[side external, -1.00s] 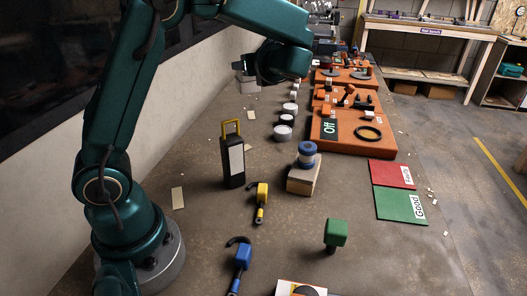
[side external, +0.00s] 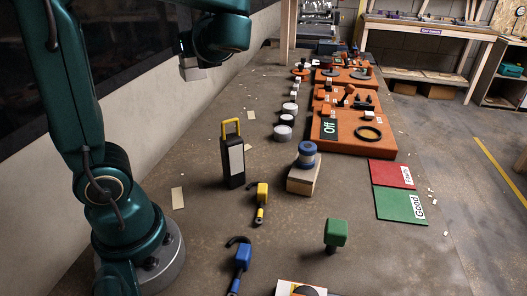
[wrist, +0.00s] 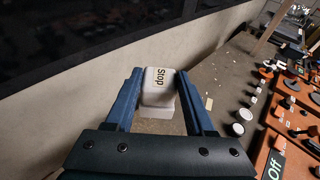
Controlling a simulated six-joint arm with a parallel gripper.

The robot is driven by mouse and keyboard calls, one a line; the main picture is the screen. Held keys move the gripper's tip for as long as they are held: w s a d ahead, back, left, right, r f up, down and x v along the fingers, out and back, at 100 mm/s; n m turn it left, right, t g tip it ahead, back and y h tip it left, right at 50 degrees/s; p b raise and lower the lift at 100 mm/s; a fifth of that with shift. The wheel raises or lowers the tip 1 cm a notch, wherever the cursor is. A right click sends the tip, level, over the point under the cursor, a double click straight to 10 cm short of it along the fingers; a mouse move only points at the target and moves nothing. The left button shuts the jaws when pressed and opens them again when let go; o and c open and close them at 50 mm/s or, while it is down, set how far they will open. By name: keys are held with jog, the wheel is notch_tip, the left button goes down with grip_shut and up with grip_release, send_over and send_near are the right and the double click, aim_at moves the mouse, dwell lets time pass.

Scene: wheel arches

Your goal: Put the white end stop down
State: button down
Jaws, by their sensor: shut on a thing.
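The white end stop (wrist: 158,86) is a small pale block with "Stop" printed on it. In the wrist view it sits between the two blue fingers of my gripper (wrist: 157,90), which is shut on it. In the side view my gripper (side external: 187,58) is at the upper left, near the wall, with the end stop (side external: 192,70) hanging below it. The block looks held above the worktop (side external: 290,215), but its exact height is hard to tell.
White and dark round pieces (side external: 283,132) stand in a row along the worktop. Orange boards (side external: 340,138) lie to their right. A black block with a yellow handle (side external: 232,155), a wooden block with a blue spool (side external: 302,178), and red (side external: 390,173) and green (side external: 400,205) mats stand nearer. Worktop near the wall looks mostly clear.

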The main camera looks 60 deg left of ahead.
jog(key=s+f+g, duration=0.1)
jog(key=s, duration=0.4)
jog(key=shift+n, duration=0.4)
jog(key=f, duration=2.2)
jog(key=shift+s+a+f, duration=0.1)
jog(key=shift+s+a, duration=0.05)
jog(key=shift+a, duration=0.1)
jog(key=shift+f, duration=0.15)
jog(key=shift+c, duration=1.3)
grip_release()
